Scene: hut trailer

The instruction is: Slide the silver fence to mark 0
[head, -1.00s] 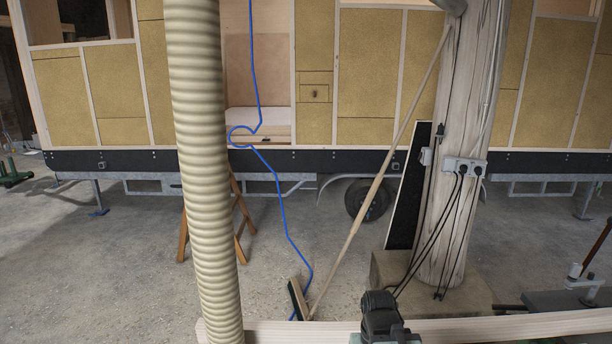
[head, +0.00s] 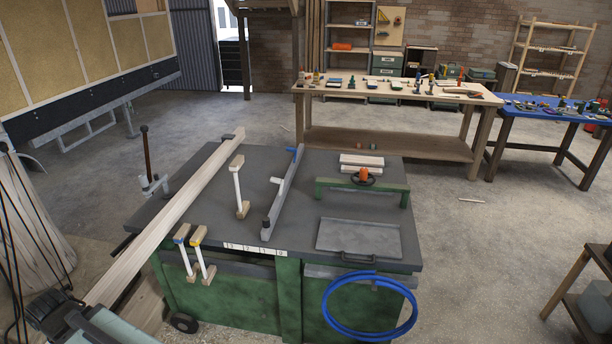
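The silver fence (head: 285,192) is a long grey bar lying across the dark tabletop of a green machine (head: 235,279), in the middle of the head view. A small blue piece sits at its far end. A white strip (head: 254,249) with marks 3, 2, 1 and 0, left to right, runs along the front edge. The fence's near end stands just behind the strip, seemingly near mark 1, to the left of 0. The exact alignment cannot be read. I see no gripper fingers in this view.
A long wooden beam (head: 170,215) lies along the left side. A grey plate (head: 359,238) and a green bar (head: 362,186) lie right. A blue hose coil (head: 370,306) hangs in front. Open floor (head: 480,255) lies to the right.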

